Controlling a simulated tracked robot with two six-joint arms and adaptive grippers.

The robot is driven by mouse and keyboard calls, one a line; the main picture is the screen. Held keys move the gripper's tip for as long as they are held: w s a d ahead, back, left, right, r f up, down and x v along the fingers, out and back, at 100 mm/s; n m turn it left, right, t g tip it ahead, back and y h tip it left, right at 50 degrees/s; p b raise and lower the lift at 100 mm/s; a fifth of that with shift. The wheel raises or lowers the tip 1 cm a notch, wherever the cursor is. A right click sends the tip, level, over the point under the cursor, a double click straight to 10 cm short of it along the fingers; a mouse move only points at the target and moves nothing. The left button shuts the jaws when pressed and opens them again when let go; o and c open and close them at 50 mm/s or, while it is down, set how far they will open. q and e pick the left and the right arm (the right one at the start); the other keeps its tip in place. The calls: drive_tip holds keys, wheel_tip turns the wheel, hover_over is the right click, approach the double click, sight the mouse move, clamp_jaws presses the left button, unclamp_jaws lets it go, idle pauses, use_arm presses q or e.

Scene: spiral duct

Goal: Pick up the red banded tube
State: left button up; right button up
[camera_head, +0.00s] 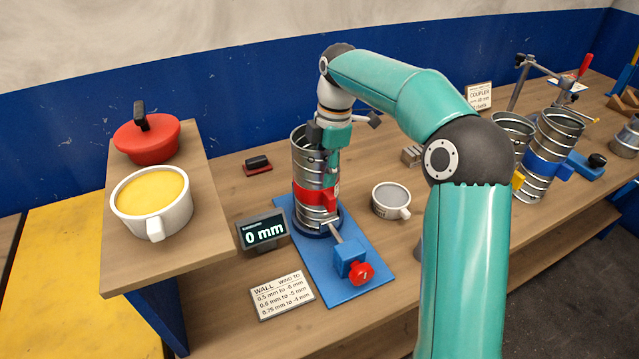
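The red banded tube (303,175) is a ridged metal duct piece with a red band around its lower half. It stands upright on a blue base plate (358,234) in the middle of the bench. My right gripper (327,150) points down at the tube's upper right side and overlaps its rim in the picture. The fingers are small and partly hidden, so I cannot tell whether they are open or shut, or whether they touch the tube. My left gripper is not in view.
A display reading 0 mm (263,231) and a wall-thickness card (282,296) stand left of the plate. A red knob (361,273) is at its front. A grey-filled cup (391,200) is to the right. A raised shelf (190,255) holds a yellow-filled cup (152,200). A blue-banded tube (555,130) stands far right.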

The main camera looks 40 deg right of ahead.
drive_tip(key=shift+f, duration=0.25)
clamp_jaws()
drive_tip(key=shift+r, duration=0.15)
idle(0.4)
